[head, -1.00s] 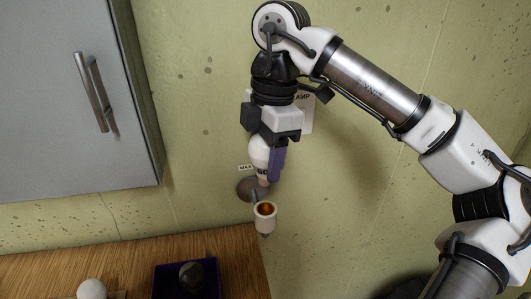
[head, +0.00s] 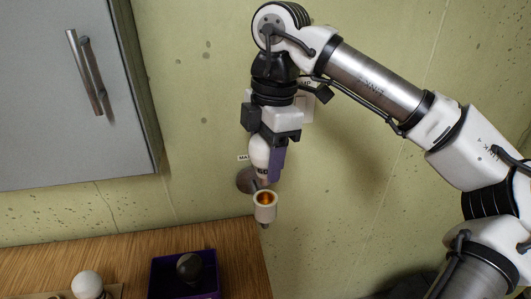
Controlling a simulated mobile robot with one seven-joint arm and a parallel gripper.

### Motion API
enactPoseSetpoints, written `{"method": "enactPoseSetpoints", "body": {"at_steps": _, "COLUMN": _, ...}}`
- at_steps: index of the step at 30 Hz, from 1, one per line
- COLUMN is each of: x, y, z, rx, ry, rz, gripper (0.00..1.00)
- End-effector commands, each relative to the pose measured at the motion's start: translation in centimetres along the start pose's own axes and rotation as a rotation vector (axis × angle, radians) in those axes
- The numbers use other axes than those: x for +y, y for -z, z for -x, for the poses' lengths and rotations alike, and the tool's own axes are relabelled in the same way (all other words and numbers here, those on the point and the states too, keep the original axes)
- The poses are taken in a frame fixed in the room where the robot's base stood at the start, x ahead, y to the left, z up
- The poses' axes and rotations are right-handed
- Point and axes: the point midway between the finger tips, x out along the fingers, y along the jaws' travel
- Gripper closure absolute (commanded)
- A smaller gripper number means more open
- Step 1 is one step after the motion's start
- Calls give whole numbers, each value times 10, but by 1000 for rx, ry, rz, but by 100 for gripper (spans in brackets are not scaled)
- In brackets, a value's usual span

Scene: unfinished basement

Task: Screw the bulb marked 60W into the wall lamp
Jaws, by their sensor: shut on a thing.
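My gripper (head: 266,158) points down and is shut on a white bulb (head: 258,152). Part of the bulb's dark marking shows but is too small and covered to read fully now. The bulb's narrow base end points down, just above the wall lamp's socket (head: 265,211). The socket is a pale cup, open at the top, with an orange-brown inside. The bulb and socket look close together; I cannot tell whether they touch. The lamp's round wall plate (head: 246,180) is behind, partly hidden by the gripper and bulb.
A wooden counter (head: 120,256) lies below left. On it are a purple box (head: 184,289) with a dark bulb (head: 189,267) inside and another white bulb (head: 87,284) on a holder. A grey cabinet (head: 50,120) with a bar handle hangs upper left. A label is on the wall behind the gripper.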

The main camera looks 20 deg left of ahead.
Motion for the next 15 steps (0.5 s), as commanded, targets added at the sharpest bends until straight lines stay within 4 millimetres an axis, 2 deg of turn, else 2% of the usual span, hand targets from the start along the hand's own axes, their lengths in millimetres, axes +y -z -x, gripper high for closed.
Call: {"method": "enactPoseSetpoints", "body": {"at_steps": 15, "x": 0, "y": -3, "z": -23, "rx": -1, "ry": 1, "rz": -1, "gripper": 69}}
